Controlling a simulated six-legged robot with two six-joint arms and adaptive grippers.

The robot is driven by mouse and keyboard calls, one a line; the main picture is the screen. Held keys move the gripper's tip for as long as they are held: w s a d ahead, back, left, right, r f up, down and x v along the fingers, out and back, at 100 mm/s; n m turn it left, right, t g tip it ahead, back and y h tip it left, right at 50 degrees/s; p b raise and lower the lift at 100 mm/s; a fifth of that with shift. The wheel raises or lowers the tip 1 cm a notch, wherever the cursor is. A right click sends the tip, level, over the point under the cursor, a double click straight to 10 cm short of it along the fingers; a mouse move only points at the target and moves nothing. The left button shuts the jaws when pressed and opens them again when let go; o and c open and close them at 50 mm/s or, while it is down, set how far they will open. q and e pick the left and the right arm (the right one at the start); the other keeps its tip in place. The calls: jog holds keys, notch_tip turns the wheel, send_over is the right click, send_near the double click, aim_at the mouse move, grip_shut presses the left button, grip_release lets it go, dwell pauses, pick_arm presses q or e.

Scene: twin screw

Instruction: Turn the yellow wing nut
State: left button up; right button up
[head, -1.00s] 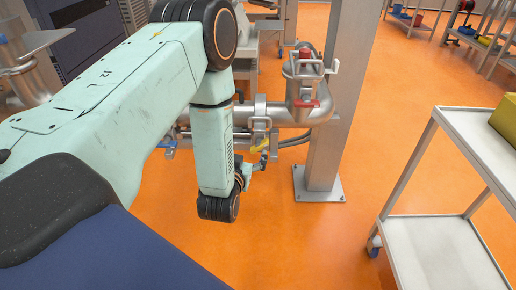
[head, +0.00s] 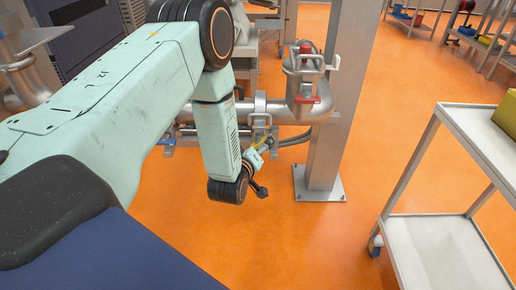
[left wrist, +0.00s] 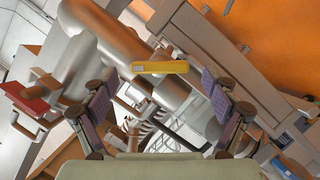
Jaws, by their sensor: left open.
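The yellow wing nut (left wrist: 160,67) shows in the left wrist view as a flat yellow bar, lying crosswise between and just beyond the fingertips. In the head view only a small yellow part (head: 265,139) shows beside the pipe clamp, partly covered by my gripper. My left gripper (left wrist: 163,88) is open, with one finger on each side of the picture and nothing between the pads. It also shows in the head view (head: 261,168), small and beside the wrist joint, low in front of the pipe. I cannot tell the exact gap to the nut. My right gripper is out of view.
A metal pipe (head: 318,108) with a red-marked valve (head: 304,98) runs beside a grey post (head: 330,120). A red handle (left wrist: 24,98) shows at left in the left wrist view. A white cart (head: 437,240) stands at right. Orange floor (head: 300,240) between is clear.

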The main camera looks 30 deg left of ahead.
pick_arm(q)
jog(key=shift+x, duration=0.95)
jog(key=c, duration=1.1)
jog(key=shift+c, duration=0.3)
